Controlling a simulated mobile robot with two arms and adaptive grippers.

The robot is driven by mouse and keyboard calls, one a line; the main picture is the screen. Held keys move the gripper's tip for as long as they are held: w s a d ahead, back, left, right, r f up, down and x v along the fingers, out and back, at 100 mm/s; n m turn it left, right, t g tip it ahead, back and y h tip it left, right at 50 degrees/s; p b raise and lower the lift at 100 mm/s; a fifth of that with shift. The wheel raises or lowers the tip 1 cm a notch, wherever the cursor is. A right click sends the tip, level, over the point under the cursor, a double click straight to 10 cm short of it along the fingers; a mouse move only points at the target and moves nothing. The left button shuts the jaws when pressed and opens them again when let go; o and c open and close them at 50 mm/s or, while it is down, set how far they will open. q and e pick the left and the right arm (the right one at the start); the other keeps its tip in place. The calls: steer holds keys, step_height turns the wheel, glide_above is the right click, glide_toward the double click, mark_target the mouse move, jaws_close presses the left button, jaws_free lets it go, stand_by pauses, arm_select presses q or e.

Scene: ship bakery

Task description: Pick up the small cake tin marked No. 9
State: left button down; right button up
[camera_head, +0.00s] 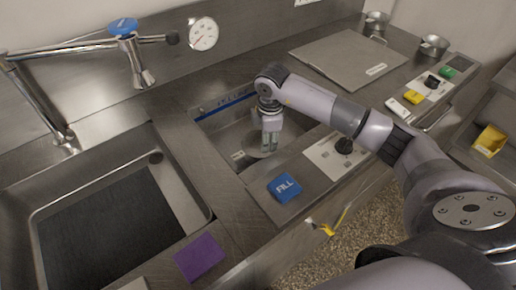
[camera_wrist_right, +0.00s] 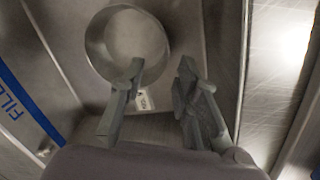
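A round, open metal tin (camera_wrist_right: 96,42) stands in the sunken basin in the right wrist view. A small white label (camera_wrist_right: 146,101) with dark print shows beside its near rim; I cannot read the number. My left gripper is not in view.
The steel basin (camera_head: 215,128) has a blue fill line on its back wall.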

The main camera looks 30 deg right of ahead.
mark_target(254, 151)
steer(key=f, duration=0.4)
steer(key=shift+w, duration=0.2)
steer(key=f, duration=0.2)
steer(key=a+f+p, duration=0.1)
steer(key=f, duration=0.1)
steer(key=shift+f+p, duration=0.1)
steer(key=shift+p, duration=0.2)
steer(key=shift+w+f, duration=0.15)
steer(key=shift+f, duration=0.35)
steer(key=shift+c, duration=0.5)
jaws_close()
